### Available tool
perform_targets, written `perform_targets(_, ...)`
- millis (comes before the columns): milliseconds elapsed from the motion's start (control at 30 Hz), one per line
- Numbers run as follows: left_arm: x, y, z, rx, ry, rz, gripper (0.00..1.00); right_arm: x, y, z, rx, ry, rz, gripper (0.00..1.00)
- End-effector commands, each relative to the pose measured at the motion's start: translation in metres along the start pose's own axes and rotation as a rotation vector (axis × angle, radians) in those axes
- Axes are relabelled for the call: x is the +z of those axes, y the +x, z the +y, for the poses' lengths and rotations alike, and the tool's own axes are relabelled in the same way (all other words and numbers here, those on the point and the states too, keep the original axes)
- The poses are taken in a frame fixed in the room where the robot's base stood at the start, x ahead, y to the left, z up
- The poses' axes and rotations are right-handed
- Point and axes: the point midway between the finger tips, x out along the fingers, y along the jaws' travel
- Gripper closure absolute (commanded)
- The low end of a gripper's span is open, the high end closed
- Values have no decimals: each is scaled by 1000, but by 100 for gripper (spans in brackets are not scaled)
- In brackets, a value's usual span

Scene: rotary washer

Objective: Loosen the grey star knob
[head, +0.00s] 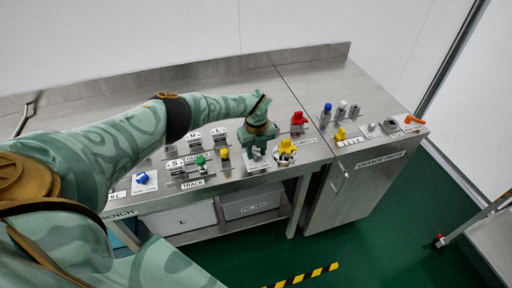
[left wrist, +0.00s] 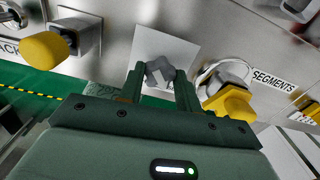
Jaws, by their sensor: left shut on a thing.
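The grey star knob (left wrist: 160,71) sits in front of a pale square plate (left wrist: 150,45) in the left wrist view. My left gripper (left wrist: 160,85) has one finger on each side of the knob and is shut on it. In the head view my left gripper (head: 257,145) points down at the bench top near its front edge, and the knob is hard to make out below it (head: 257,154). My right gripper does not show in either view.
A yellow part (head: 286,149) stands close to the right of the gripper, and a yellow knob (head: 224,154) to the left. A red part (head: 298,119) is behind to the right. Labelled blocks, a green knob (head: 200,160) and a blue knob (head: 142,178) lie further left.

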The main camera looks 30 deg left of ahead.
Motion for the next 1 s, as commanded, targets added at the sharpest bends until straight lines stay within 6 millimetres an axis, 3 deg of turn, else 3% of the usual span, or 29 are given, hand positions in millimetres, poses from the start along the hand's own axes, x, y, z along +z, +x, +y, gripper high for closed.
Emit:
perform_targets(400,1,-2,-1,-4,-199,-3,89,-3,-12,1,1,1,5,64)
perform_targets(967,2,-2,0,-3,-229,-4,89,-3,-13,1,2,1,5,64)
perform_targets(1000,2,-2,0,-3,-229,-4,61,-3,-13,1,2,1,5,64)
